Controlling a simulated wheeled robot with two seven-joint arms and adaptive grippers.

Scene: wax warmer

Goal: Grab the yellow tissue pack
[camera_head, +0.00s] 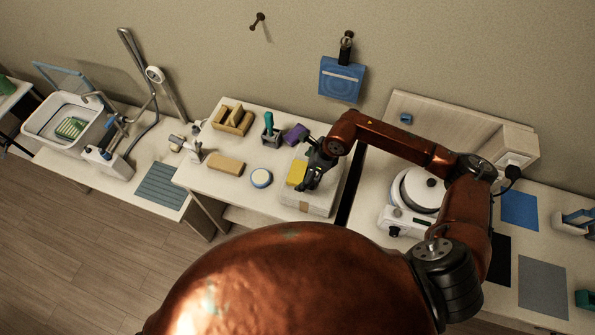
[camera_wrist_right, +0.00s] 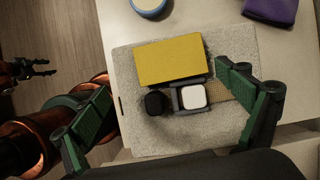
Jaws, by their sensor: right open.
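The yellow tissue pack (camera_head: 296,172) lies on a pale speckled block at the front of the middle table. In the right wrist view the pack (camera_wrist_right: 170,60) is a plain yellow rectangle, slightly tilted. My right gripper (camera_wrist_right: 162,80) is open, with one green-padded finger left of the pack and the other to its right. Nothing is held. In the head view the right gripper (camera_head: 312,182) is just right of the pack and hides part of the block. My left gripper (camera_wrist_right: 36,70) shows small at the left edge of the wrist view, away from the pack; its opening is unclear.
A black knob and a white square piece (camera_wrist_right: 191,97) sit close below the pack on the speckled block (camera_wrist_right: 228,45). A purple item (camera_head: 295,134), a round blue-rimmed dish (camera_head: 261,178) and a tan block (camera_head: 226,164) are nearby. A white wax warmer (camera_head: 418,192) stands right.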

